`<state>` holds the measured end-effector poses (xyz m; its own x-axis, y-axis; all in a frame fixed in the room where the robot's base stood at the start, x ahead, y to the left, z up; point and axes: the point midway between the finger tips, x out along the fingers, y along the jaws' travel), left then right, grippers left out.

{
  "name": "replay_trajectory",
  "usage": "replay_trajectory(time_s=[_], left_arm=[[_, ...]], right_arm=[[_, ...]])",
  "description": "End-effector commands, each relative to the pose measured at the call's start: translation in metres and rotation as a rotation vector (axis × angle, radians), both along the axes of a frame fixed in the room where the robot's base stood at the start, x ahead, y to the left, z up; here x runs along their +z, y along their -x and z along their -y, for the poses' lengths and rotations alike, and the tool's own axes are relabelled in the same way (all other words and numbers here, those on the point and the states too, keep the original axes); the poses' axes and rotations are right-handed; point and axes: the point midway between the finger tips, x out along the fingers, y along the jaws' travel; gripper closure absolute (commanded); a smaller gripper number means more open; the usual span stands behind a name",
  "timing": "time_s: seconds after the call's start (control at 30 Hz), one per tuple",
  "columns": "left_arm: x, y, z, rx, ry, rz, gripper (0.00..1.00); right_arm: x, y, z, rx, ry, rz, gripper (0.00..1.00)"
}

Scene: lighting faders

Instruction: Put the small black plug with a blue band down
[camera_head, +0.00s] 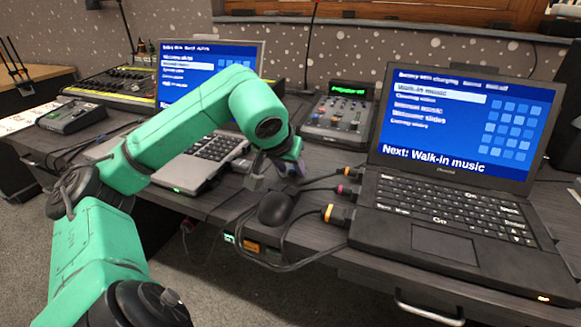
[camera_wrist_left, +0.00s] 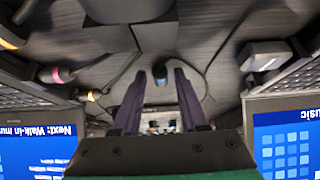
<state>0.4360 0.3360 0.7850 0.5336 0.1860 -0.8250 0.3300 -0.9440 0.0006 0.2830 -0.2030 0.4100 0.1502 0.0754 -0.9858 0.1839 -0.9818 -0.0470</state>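My left gripper (camera_head: 290,172) is low over the table between the two laptops, and its fingers are partly hidden by my wrist in the head view. In the left wrist view its two purple fingers (camera_wrist_left: 160,88) are apart. The plug cannot be made out in the head view. My right gripper is in neither view.
Cable plugs with yellow (camera_head: 328,212), pink (camera_head: 341,188) and orange (camera_head: 348,171) bands lie beside the black laptop (camera_head: 440,215). A black mouse (camera_head: 275,208) and a small grey block (camera_head: 254,182) are near my gripper. A silver laptop (camera_head: 190,172) stands to the left.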

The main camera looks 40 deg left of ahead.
Motion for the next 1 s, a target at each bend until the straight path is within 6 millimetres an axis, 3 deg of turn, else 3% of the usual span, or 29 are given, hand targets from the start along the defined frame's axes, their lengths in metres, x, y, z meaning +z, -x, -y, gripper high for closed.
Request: replay_trajectory(time_s=[0.4, 0.53, 0.83, 1.0], left_arm=[[0.003, 0.0, 0.0, 0.0, 0.0, 0.0, 0.42], [0.01, 0.0, 0.0, -0.001, 0.001, -0.001, 0.42], [0.079, 0.044, 0.014, 0.001, -0.004, 0.003, 0.42], [0.103, 0.061, 0.021, 0.001, -0.002, 0.001, 0.42]], right_arm=[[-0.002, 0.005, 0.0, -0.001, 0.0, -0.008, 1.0], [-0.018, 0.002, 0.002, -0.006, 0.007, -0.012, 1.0], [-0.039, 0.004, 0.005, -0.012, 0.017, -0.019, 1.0], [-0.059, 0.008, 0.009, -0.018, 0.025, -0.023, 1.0]])
